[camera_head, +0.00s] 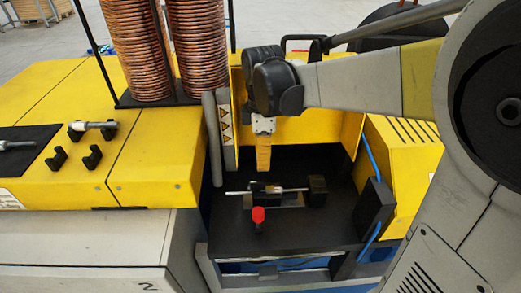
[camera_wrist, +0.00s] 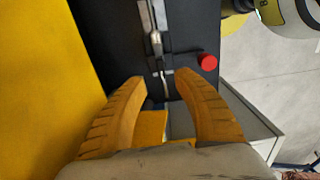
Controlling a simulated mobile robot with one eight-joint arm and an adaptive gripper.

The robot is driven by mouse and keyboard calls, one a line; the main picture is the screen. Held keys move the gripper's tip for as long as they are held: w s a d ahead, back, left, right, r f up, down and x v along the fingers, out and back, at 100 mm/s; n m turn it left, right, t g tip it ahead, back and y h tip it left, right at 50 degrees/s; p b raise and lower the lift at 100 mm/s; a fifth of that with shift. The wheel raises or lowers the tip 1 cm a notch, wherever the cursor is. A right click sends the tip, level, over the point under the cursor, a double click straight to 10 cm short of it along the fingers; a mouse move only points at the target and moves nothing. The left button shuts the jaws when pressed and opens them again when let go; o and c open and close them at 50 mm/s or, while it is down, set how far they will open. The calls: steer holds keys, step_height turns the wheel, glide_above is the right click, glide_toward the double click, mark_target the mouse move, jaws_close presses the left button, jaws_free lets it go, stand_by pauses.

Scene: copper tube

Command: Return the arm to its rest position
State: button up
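My gripper (camera_head: 263,158) hangs pointing down over the black work surface, with its orange fingers above the fixture. In the wrist view my gripper (camera_wrist: 160,78) has its two fingers spread apart, with nothing held between them. A thin metal rod (camera_head: 290,189) lies across the black fixture in the head view, below the fingertips and apart from them. The rod and its fixture also show in the wrist view (camera_wrist: 156,45), beyond the fingertips. My arm reaches in from the right.
A red knob (camera_head: 258,214) stands in front of the fixture. Yellow machine walls enclose the black work surface (camera_head: 300,234) behind and beside it. Tall copper coils (camera_head: 136,50) stand at the left. Another metal piece (camera_head: 92,125) rests on black holders on the yellow top.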

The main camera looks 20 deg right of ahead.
steer(key=shift+r, duration=0.9)
